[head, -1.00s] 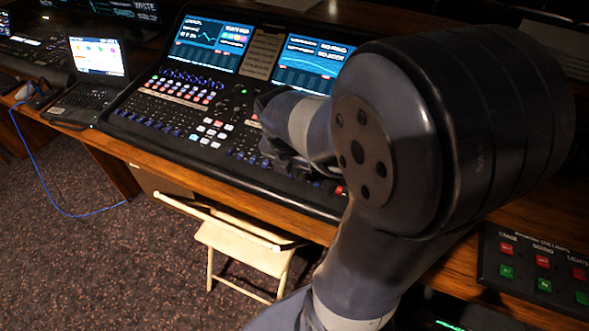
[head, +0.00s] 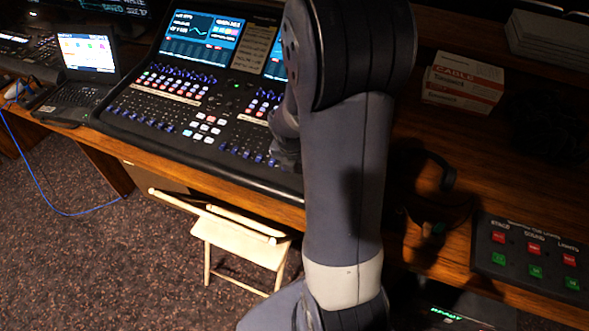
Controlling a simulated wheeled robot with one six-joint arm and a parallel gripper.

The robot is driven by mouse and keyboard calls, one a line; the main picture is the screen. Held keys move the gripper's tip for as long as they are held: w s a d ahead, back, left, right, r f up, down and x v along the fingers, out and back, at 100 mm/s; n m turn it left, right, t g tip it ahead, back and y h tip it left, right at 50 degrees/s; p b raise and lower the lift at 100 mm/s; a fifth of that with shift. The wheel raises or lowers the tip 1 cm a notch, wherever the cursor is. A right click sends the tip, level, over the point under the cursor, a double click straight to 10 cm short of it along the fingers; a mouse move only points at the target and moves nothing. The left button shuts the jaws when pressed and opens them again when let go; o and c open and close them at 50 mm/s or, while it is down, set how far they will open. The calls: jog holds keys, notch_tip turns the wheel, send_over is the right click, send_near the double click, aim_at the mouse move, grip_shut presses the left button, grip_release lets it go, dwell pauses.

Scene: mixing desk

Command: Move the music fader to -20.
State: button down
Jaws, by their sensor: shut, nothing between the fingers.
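The mixing desk (head: 175,135) stands on the wooden desk left of centre, with rows of knobs, coloured buttons and faders. One fader bank (head: 140,110) lies on the left and another (head: 243,147) lies just left of my arm. Labels are too small to read, so I cannot tell which fader is the music one or its value. My gripper (head: 286,152) is partly seen low over the right part of the desk, beside the right fader bank. It is shut and empty. My arm hides its fingertips and the desk's right end. Contact with a fader cannot be told.
A laptop (head: 88,58) stands to the left. A cream folding chair (head: 237,243) is below the front edge. Cartons (head: 463,82), a dark headset-like object (head: 437,190) and a button panel (head: 535,258) lie to the right. The console screens (head: 202,40) rise at the back.

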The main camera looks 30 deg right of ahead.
dwell(0.3)
jog(key=shift+w+d+r+p, duration=0.2)
jog(key=shift+w+d+p, duration=0.1)
jog(key=shift+d+p, duration=0.15)
jog(key=shift+w+d+f, duration=0.1)
jog(key=shift+w+d, duration=0.05)
jog(key=shift+w, duration=0.05)
